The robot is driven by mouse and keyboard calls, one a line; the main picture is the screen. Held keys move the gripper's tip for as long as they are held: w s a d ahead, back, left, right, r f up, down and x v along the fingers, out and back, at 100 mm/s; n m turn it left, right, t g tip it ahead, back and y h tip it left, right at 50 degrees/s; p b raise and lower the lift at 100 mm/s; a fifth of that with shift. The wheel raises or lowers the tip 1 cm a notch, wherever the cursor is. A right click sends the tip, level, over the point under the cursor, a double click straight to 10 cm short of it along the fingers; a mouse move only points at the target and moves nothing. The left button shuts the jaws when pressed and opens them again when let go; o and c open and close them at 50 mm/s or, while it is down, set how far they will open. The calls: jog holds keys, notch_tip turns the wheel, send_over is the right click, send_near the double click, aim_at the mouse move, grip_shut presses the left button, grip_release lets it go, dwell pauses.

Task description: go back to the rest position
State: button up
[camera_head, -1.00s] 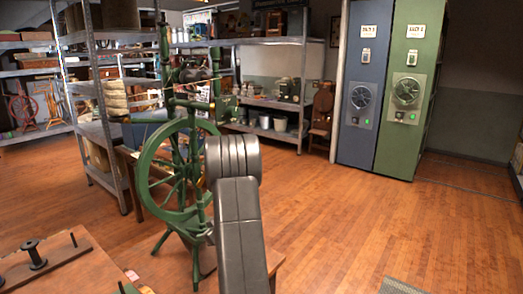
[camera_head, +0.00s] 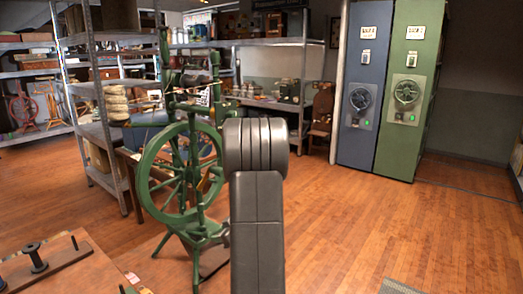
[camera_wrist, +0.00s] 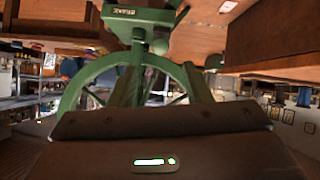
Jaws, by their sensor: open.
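My gripper (camera_wrist: 163,72) shows in the wrist view, with its two fingers apart and nothing seen between them. Behind the fingers is the green spinning wheel, its rim (camera_wrist: 75,90) curving past them. In the head view my grey arm stands upright in the middle, and the gripper cannot be made out there. The green spinning wheel (camera_head: 147,180) stands upright just left of my arm, which hides part of its right side. I cannot tell the exact gap between the gripper and the wheel.
A wooden table (camera_head: 75,268) with a spool stand (camera_head: 38,262) is at the lower left. Metal shelving (camera_head: 265,43) lines the back. A blue cabinet (camera_head: 362,120) and a green cabinet (camera_head: 403,130) stand at the right rear.

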aim_at(208, 237)
jog(key=b+x, duration=0.2)
jog(key=x, duration=0.8)
jog(key=shift+f, duration=0.3)
jog(key=shift+s+d+f+b, duration=0.1)
jog(key=shift+s+d+b, duration=0.1)
jog(key=shift+b, duration=0.9)
jog(key=y+b, duration=0.1)
jog(key=b, duration=0.2)
jog(key=shift+f+t, duration=0.3)
jog(key=shift+t, duration=0.1)
jog(key=f+t+y+b, duration=0.1)
jog(key=b, duration=0.6)
jog(key=shift+d+f, duration=0.1)
jog(key=shift+d, duration=0.05)
jog(key=shift+y+b, duration=0.3)
jog(key=shift+b, duration=0.25)
jog(key=b, duration=0.2)
jog(key=shift+s+f+t+y+b, duration=0.1)
jog(key=shift+f+t+y+b, duration=0.2)
jog(key=shift+f+t, duration=0.1)
jog(key=shift+f+t+y+b, duration=0.2)
jog(key=shift+t+y+b, duration=0.1)
jog(key=shift+b, duration=0.95)
jog(key=f+t+y+b, duration=0.1)
jog(key=b, duration=0.3)
jog(key=shift+b, duration=0.4)
